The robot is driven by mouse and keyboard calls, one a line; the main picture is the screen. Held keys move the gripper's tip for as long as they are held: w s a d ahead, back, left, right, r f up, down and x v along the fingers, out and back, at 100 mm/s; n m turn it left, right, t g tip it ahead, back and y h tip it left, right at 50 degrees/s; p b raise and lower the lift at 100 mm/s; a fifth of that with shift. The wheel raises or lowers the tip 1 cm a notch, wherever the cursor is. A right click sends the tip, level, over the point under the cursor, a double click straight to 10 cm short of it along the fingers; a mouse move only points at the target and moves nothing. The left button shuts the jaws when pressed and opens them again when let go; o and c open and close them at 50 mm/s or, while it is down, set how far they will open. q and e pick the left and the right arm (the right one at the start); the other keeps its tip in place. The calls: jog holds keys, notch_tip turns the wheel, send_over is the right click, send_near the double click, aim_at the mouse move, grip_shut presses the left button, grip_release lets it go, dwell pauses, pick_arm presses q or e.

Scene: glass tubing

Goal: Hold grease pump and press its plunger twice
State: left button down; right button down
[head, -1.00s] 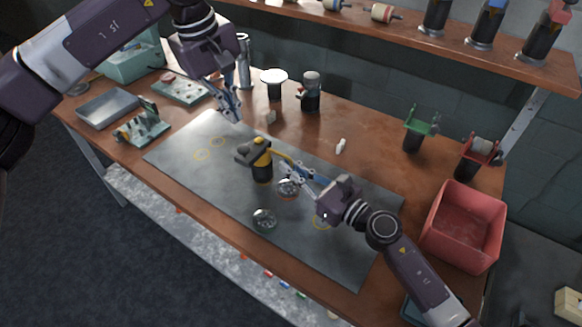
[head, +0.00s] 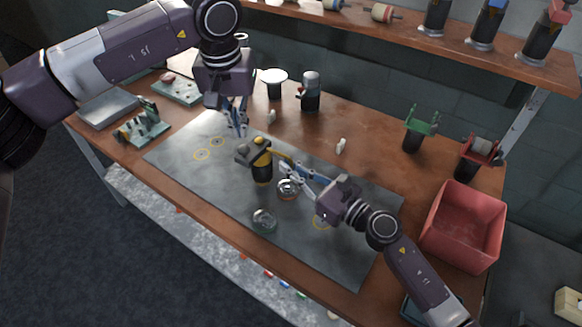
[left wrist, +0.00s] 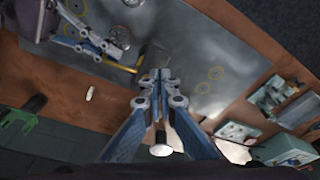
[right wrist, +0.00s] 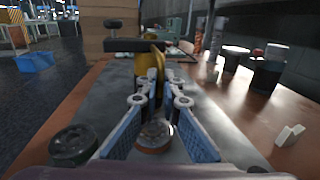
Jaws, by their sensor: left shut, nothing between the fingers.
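The grease pump (head: 261,168) has a dark body, a yellow upper part with a yellow spout, and a flat dark plunger head (head: 250,152). It stands on the grey mat. My right gripper (head: 286,166) is at the spout side. In the right wrist view its fingertips (right wrist: 161,76) are nearly together at the yellow part (right wrist: 148,66) and look closed on it; the contact is partly hidden. My left gripper (head: 241,130) is shut and empty, pointing down above and behind the plunger head, apart from it. It also shows in the left wrist view (left wrist: 162,76).
Two round glass-topped pieces (head: 264,220) (head: 287,189) sit on the mat (head: 320,250), one just beneath my right gripper. Behind stand a white-topped dark stand (head: 274,84) and a dark canister (head: 311,92). A red bin (head: 462,230) is at right. The mat's left part is clear.

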aim_at(243, 147)
pick_arm(q)
jog(key=shift+f, duration=0.95)
jog(key=shift+f, duration=0.35)
dwell(0.6)
jog(key=shift+f, duration=1.05)
jog(key=shift+r, duration=0.8)
jog(key=shift+f, duration=0.15)
